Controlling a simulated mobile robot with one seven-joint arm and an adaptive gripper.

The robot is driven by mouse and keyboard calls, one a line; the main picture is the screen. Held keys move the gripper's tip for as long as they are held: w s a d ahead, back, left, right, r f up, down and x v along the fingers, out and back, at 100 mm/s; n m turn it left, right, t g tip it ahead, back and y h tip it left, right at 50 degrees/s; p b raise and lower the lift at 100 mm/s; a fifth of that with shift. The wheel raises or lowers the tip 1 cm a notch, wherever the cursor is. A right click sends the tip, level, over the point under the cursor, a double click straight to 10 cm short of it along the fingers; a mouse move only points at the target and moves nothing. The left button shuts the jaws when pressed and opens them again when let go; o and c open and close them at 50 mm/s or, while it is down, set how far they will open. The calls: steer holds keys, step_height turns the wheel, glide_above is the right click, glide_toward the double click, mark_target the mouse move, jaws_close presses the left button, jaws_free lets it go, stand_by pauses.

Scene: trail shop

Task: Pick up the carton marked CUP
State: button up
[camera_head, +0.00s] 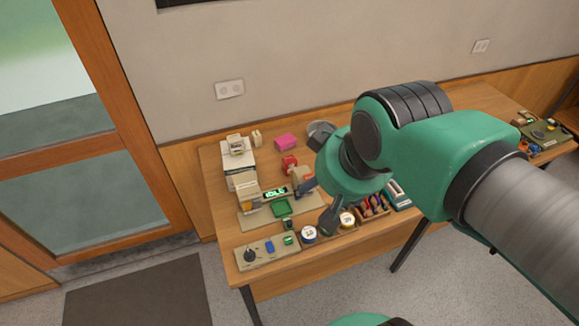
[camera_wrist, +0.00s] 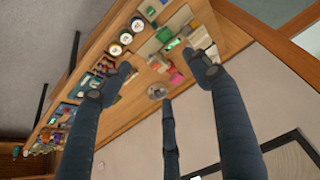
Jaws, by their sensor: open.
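No lettering reading CUP is legible in either view, so I cannot tell which thing is the carton marked CUP. Pale box-like items stand at the left of the wooden table, among them a white box (camera_head: 238,172) with a smaller pale item (camera_head: 237,146) on top. My gripper (camera_head: 318,200) is above the table's front middle. In the wrist view its dark fingers (camera_wrist: 160,72) are spread wide, with nothing between the tips. My arm hides part of the table.
The wooden table (camera_head: 222,212) stands against the wall. A lit green display (camera_head: 275,193), a green tray (camera_head: 282,208), a red item (camera_head: 289,163) and round tins (camera_head: 309,233) crowd it. A control panel (camera_head: 262,251) sits at the front left corner. A door (camera_head: 130,110) is at the left.

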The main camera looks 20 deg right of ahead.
steer(key=w+d+r+g, duration=0.1)
steer(key=w+d+g, duration=0.1)
steer(key=w, duration=1.1)
steer(key=n+g+p, duration=0.1)
steer(key=g+p, duration=0.2)
steer(key=g, duration=0.1)
glide_above(290, 159)
step_height(290, 159, down, 28)
steer(key=shift+r, duration=0.1)
steer(key=shift+f+b, duration=0.7)
steer(key=shift+f, duration=3.65)
